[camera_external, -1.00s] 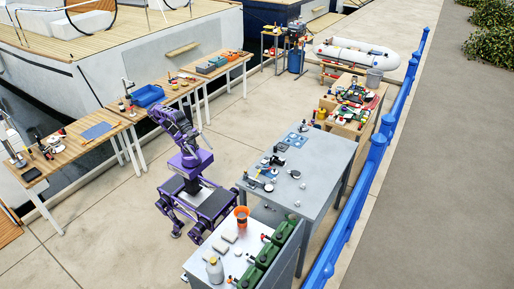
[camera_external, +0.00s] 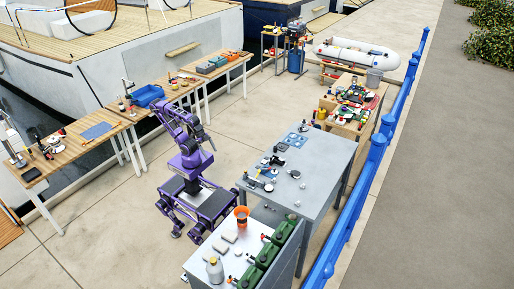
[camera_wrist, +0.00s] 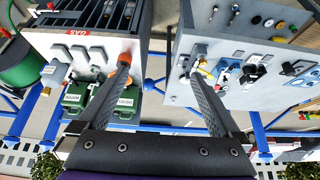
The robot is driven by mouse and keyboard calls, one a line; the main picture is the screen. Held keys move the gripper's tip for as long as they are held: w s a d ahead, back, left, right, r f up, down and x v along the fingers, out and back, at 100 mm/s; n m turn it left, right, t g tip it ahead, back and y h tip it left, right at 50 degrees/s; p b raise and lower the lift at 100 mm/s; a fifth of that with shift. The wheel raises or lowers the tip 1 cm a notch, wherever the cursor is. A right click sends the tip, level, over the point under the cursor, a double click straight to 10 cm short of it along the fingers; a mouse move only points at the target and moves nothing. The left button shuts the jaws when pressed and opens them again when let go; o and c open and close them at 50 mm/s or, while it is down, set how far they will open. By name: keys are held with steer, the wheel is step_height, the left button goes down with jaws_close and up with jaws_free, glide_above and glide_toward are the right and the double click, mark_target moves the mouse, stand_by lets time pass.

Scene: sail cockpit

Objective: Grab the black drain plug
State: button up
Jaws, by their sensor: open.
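My gripper (camera_wrist: 160,67) is open and empty in the wrist view, its two dark fingers wide apart over a gap between two worktops. In the external view my gripper (camera_external: 204,136) is raised left of the grey table (camera_external: 318,165), clear of it. Small black items lie on that table: a black piece (camera_wrist: 252,72) and others to its right in the wrist view, and a dark round piece (camera_external: 281,147) in the external view. They are too small for me to tell which is the black drain plug. The right finger hides part of the tabletop.
A pale bench with green canisters (camera_external: 264,257), an orange bucket (camera_external: 241,217) and a grey bottle (camera_external: 214,270) stands in front. Wooden tables with a blue bin (camera_external: 148,95) line the left. A blue railing (camera_external: 376,150) runs along the right. Paving between is open.

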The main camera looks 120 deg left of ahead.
steer(key=shift+w+a+f, duration=0.2)
steer(key=shift+w+a, duration=0.2)
steer(key=shift+a, duration=0.1)
steer(key=shift+w+a+f, duration=0.2)
steer(key=shift+w+a, duration=0.2)
steer(key=shift+a, duration=0.1)
steer(key=c, duration=0.4)
steer(key=shift+r, duration=0.1)
